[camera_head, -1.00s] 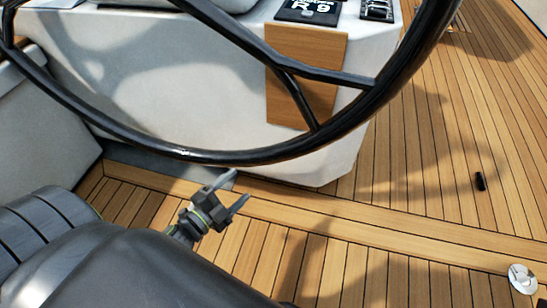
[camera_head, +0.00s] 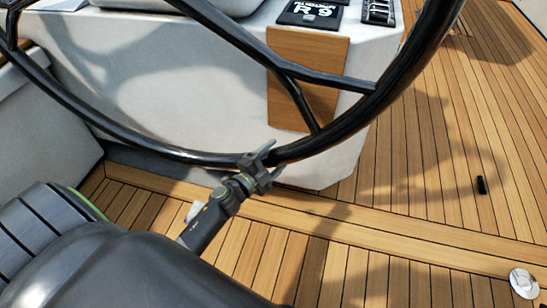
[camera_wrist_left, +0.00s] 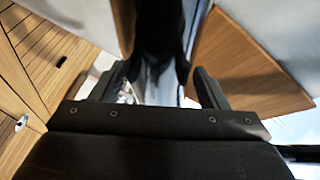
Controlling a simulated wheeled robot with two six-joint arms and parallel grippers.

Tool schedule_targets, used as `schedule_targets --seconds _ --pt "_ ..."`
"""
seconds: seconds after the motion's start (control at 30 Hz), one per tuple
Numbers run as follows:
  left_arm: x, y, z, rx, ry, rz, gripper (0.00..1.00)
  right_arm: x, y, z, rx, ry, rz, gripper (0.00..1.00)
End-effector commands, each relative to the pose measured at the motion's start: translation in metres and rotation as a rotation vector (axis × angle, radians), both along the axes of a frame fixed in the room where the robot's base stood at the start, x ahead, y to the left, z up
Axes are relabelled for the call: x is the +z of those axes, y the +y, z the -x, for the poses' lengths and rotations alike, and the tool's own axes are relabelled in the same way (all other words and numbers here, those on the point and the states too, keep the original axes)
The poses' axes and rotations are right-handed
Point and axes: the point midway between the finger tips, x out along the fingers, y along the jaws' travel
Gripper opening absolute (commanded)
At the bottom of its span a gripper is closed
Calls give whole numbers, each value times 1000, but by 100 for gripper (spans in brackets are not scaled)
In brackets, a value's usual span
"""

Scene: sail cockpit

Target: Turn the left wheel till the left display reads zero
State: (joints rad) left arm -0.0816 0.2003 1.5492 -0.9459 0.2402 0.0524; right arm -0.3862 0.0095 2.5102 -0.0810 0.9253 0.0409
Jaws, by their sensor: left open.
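The large black wheel (camera_head: 390,85) spans the upper part of the head view, its rim curving low across the console. The display (camera_head: 312,14) on top of the console shows "R 9"; its upper line is too small to read surely. My left gripper (camera_head: 272,160) is open at the bottom of the rim, with its fingers around or just beside it. In the left wrist view, the dark rim (camera_wrist_left: 158,45) runs between the two open fingers (camera_wrist_left: 160,88); I see no clear grip on it. My right gripper is not in view.
The white console (camera_head: 190,90) has a wooden panel (camera_head: 305,95) on its front. A switch panel (camera_head: 378,11) sits right of the display. Teak deck (camera_head: 430,170) lies open to the right, with a small black object (camera_head: 481,185) and a round metal fitting (camera_head: 523,282).

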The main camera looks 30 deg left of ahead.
Motion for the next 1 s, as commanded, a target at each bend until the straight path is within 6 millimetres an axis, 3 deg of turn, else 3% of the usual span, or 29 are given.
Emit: schedule_targets --seconds 0.23,0.7,1.0 --pt "0 0 0 0 0 0 66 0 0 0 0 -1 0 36" --pt "0 0 0 0 1 0 7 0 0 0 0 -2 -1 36" --pt "3 -2 0 0 -1 8 7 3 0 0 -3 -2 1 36"
